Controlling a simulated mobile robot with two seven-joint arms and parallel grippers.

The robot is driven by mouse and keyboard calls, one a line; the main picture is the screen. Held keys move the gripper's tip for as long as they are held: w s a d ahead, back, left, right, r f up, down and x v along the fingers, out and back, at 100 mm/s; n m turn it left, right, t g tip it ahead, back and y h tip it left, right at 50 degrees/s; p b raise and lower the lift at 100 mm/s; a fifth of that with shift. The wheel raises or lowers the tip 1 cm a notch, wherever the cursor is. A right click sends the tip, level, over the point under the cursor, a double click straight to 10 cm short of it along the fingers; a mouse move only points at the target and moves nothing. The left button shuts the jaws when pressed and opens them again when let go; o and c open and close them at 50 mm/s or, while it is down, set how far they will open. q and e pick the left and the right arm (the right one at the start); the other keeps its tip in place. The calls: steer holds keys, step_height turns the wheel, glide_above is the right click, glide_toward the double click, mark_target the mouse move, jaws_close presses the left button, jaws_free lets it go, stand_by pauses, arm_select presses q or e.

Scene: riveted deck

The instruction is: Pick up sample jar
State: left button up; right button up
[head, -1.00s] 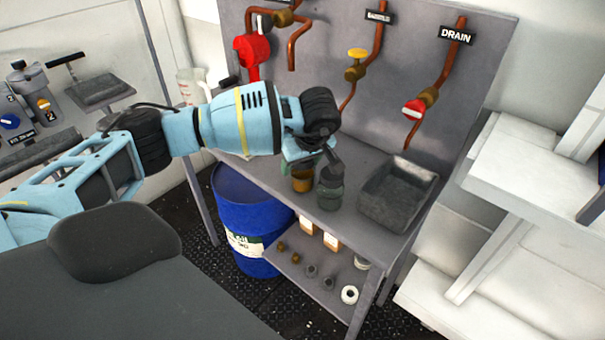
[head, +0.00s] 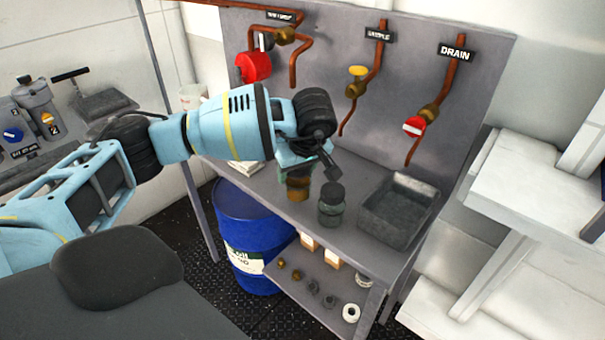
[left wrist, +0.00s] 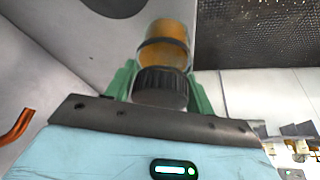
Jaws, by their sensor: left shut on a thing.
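My left gripper (head: 297,166) is over the bench, pointing down. It is shut on an amber jar (head: 298,187) with a black lid. In the left wrist view the green fingers of the gripper (left wrist: 160,88) are on both sides of the lid, and the jar's amber body (left wrist: 168,45) shows beyond it. A second jar, grey-green with a dark lid (head: 331,207), stands upright on the bench just right of the held jar, apart from the gripper. My right gripper is not in view.
The bench (head: 265,186) has a grey tray (head: 432,196) at its right. Copper pipes with valves (head: 420,122) rise on the panel behind. A blue drum (head: 248,225) stands below left. Small parts lie on the lower shelf (head: 300,285).

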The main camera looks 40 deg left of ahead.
arm_select(q)
steer(key=s+a+r, duration=0.1)
steer(key=s+a, duration=0.1)
steer(key=s, duration=1.2)
steer(key=shift+a+r+b, duration=0.2)
steer(key=shift+b, duration=0.15)
